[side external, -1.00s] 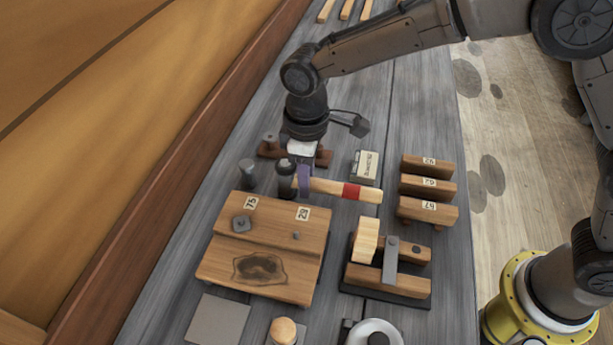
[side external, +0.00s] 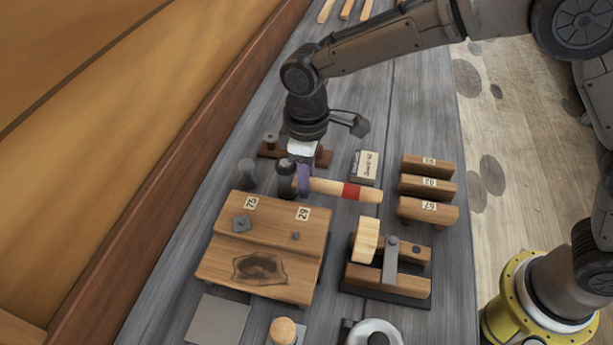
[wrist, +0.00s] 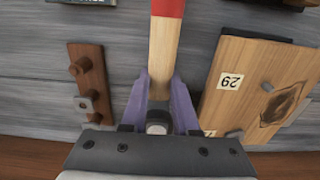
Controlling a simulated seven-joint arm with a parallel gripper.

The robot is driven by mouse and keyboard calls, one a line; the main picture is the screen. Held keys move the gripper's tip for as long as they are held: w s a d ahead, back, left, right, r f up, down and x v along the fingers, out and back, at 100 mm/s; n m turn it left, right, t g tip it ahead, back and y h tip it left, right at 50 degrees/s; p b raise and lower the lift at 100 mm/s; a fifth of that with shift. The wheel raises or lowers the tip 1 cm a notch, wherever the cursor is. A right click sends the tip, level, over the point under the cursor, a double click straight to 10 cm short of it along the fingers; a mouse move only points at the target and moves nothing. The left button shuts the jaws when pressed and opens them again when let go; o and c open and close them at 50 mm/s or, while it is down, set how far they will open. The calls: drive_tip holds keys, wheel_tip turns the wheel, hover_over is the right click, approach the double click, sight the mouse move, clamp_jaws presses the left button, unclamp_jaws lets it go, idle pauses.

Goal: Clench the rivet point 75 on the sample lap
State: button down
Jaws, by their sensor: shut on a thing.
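My gripper (side external: 304,180) has purple fingers shut on the wooden handle of a hammer (side external: 335,188), close to its dark head. The handle has a red band and points right in the side view. The hammer (wrist: 163,62) also shows between the fingers in the wrist view. The sample lap (side external: 214,270) is a stepped wooden block just in front of the hammer. Rivet point 75 (side external: 241,224) has a grey square plate around it, below the label 75. A smaller point (side external: 295,236) sits by the label 29. In the wrist view the gripper partly hides the 75 end of the lap (wrist: 243,70).
A dark grey cylinder (side external: 247,173) stands left of the hammer head. A wooden rack (wrist: 90,75) with pegs lies beside the gripper. A clamp-like wooden fixture (side external: 415,285), numbered wooden blocks (side external: 428,210) and a small labelled box (side external: 364,167) stand to the right. The hull planking (side external: 100,130) rises at left.

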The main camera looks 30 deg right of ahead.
drive_tip(key=shift+w+r, duration=0.1)
drive_tip(key=shift+r, duration=0.1)
drive_tip(key=shift+r, duration=0.55)
idle(0.4)
drive_tip(key=shift+r, duration=3.95)
drive_tip(key=c, duration=1.2)
unclamp_jaws()
clamp_jaws()
